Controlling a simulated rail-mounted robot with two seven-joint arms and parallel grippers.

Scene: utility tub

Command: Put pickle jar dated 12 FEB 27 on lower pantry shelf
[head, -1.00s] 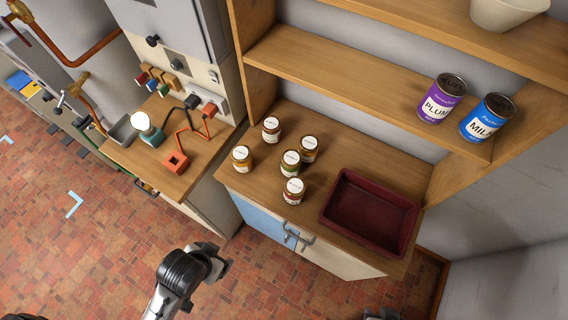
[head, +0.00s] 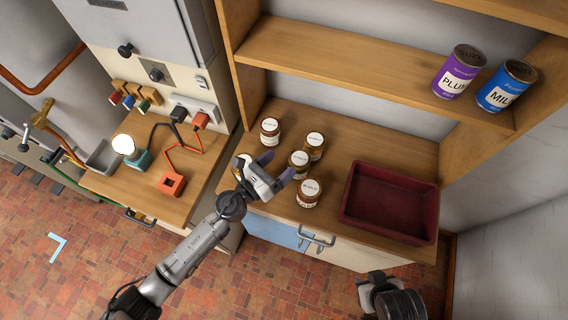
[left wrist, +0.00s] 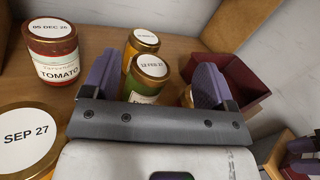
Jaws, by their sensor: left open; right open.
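The jar with the lid that seems to read 12 FEB 27 (left wrist: 152,68) has a gold rim and green contents. In the head view this jar (head: 298,164) stands upright on the wooden counter among other jars. My left gripper (head: 276,167) is open and empty, just left of it, fingers toward it. In the left wrist view the jar shows between and beyond the open fingers (left wrist: 156,82); its lower part is hidden by the gripper. The lower pantry shelf (head: 340,66) is above the counter at the back. My right gripper (head: 374,283) is low, in front of the cabinet.
A tomato jar (left wrist: 55,50), a SEP 27 jar (left wrist: 28,138), a back jar (head: 314,145) and a front jar (head: 308,193) surround it. A dark red tub (head: 350,217) stands right. PLUM (head: 458,72) and MILK (head: 507,86) cans occupy the shelf's right end; its left and middle are clear.

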